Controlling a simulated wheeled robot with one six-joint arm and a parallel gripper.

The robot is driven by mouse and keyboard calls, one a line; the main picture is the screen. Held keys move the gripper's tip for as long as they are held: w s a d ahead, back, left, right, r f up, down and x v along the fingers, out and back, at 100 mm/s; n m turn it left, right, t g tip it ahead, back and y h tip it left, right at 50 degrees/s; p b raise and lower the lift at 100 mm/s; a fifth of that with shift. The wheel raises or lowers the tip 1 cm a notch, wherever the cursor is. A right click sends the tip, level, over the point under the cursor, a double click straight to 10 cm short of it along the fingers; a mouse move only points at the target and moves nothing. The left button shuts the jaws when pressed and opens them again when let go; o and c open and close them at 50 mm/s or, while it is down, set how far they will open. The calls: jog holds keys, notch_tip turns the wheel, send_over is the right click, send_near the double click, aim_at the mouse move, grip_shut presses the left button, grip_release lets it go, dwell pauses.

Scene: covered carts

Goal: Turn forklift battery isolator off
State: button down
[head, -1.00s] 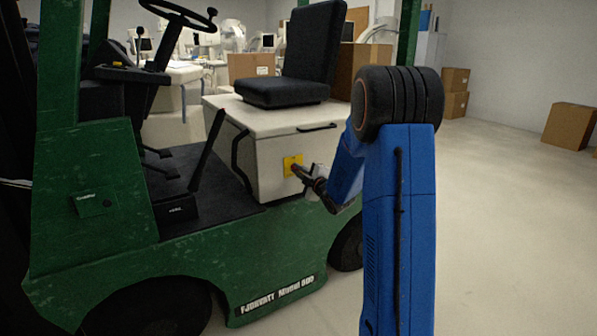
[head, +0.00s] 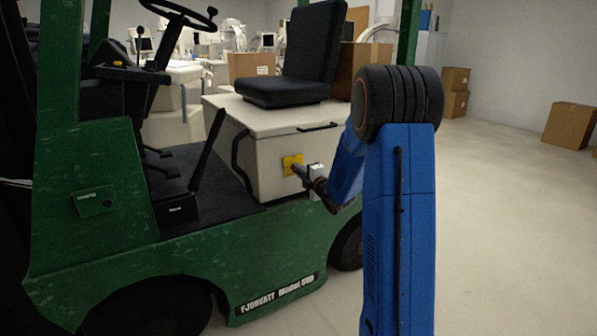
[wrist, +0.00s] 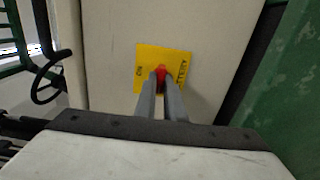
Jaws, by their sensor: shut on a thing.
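The forklift battery isolator is a red knob (wrist: 160,74) on a yellow plate (wrist: 147,54) with "ON" and "BATTERY" lettering. The plate also shows in the head view (head: 290,163), on the white box under the seat. My gripper (wrist: 161,84) is shut on the red knob, its grey fingers pointing straight at the plate. In the head view my gripper (head: 299,170) reaches the plate from the right. The fingers hide much of the knob, and its exact angle is hard to tell.
The green forklift body (head: 260,255) lies below the box. A black seat (head: 290,60) is above, and a black handle (head: 241,155) is left of the plate. Open floor (head: 500,230) lies to the right, with cardboard boxes (head: 570,125) farther back.

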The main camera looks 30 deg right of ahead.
jog(key=shift+f, duration=0.1)
jog(key=c, duration=1.8)
grip_release()
jog(key=shift+c, duration=0.2)
jog(key=shift+s, duration=0.15)
jog(key=s, duration=1.7)
jog(key=shift+d, duration=0.25)
jog(key=shift+s, duration=0.1)
